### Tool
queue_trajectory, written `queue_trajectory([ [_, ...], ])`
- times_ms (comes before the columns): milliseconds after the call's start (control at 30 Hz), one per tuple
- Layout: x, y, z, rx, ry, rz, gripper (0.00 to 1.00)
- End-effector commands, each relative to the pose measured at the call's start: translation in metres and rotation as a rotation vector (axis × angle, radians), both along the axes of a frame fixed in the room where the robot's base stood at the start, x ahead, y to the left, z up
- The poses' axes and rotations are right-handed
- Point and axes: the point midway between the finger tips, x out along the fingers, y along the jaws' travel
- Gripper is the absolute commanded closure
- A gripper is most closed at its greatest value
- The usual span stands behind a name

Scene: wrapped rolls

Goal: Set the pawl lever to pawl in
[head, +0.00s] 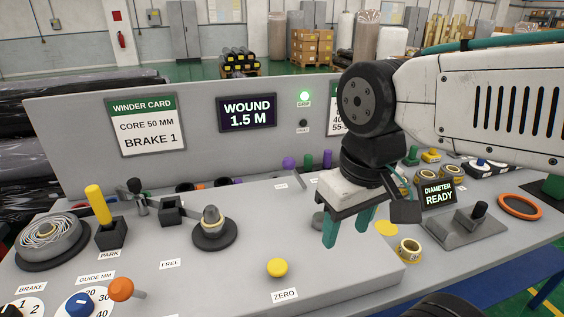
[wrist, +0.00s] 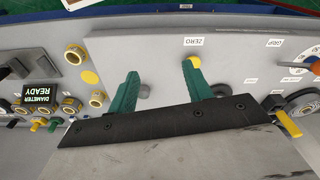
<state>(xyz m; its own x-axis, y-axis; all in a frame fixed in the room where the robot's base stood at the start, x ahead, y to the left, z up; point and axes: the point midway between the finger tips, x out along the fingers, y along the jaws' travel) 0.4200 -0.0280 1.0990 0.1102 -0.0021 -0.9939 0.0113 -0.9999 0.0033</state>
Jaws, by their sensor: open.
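No label reading pawl is legible, so I cannot tell for certain which lever is the pawl lever. A small dark lever with a ball knob (head: 135,186) stands at the left of the bench, behind the PARK label. A yellow-handled lever (head: 98,205) stands upright beside it in a black base. An orange-knobbed lever (head: 121,289) is at the front left. My gripper (head: 347,232) has two teal fingers, apart and empty, above the grey bench right of the middle, well away from these levers. It also shows in the wrist view (wrist: 160,70), pointing at the bench.
A yellow button (head: 277,267) by the ZERO label and a dark-based spindle (head: 211,228) stand left of my gripper. A black-handled lever (head: 479,211), a yellow ring (head: 410,249) and a DIAMETER READY display (head: 437,194) are to the right. An upright panel (head: 190,140) closes the back.

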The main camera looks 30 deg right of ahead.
Motion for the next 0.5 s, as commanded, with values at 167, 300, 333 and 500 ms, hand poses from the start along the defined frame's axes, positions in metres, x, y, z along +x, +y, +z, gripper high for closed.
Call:
queue_trajectory([
  [167, 0.009, 0.011, -0.013, -0.004, 0.082, 0.058, 1.0],
  [300, 0.027, 0.018, -0.021, -0.046, 0.16, 0.13, 1.0],
  [333, 0.031, 0.02, -0.022, -0.06, 0.176, 0.149, 1.0],
  [500, 0.058, 0.025, -0.03, -0.155, 0.265, 0.287, 1.0],
])
